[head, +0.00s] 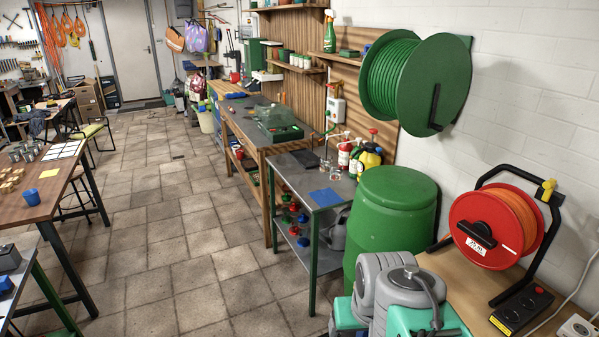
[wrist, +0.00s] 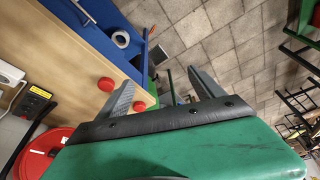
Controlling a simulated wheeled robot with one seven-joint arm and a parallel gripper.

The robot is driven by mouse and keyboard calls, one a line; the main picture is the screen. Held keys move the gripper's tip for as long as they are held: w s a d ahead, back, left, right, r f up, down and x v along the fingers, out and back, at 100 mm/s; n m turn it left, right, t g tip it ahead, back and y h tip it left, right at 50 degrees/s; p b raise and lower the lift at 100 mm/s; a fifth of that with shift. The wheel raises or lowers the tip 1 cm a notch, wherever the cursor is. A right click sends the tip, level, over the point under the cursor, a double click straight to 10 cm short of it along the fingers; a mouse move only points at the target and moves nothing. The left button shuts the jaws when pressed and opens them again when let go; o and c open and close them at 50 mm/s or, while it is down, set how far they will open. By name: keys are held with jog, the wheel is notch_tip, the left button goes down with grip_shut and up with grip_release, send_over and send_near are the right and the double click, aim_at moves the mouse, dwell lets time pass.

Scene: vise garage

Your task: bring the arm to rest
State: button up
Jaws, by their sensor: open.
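My arm (head: 400,295) shows at the bottom of the head view as grey and teal links, folded close to my body. It is beside the green barrel and the wooden bench. The gripper end cannot be made out there. In the wrist view my gripper (wrist: 161,76) has its two grey fingers spread apart, with nothing between them. Its green body fills the bottom of that view. Past the fingers are a bench edge and the tiled floor below.
The green barrel (head: 391,217) and red cable reel (head: 493,228) stand close to my arm. A metal table (head: 290,177) is beyond the barrel. A wooden table (head: 40,190) is at left. The tiled floor (head: 165,235) between is clear. Red knobs (wrist: 106,84) show in the wrist view.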

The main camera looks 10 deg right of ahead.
jog(key=a, duration=0.1)
jog(key=a+n, duration=0.1)
jog(key=a, duration=0.1)
jog(key=a+n, duration=0.1)
jog(key=a, duration=0.1)
jog(key=shift+w+a+r+y, duration=0.25)
jog(key=shift+w+r+y, duration=0.05)
jog(key=shift+r, duration=0.05)
jog(key=shift+d, duration=0.15)
dwell(1.2)
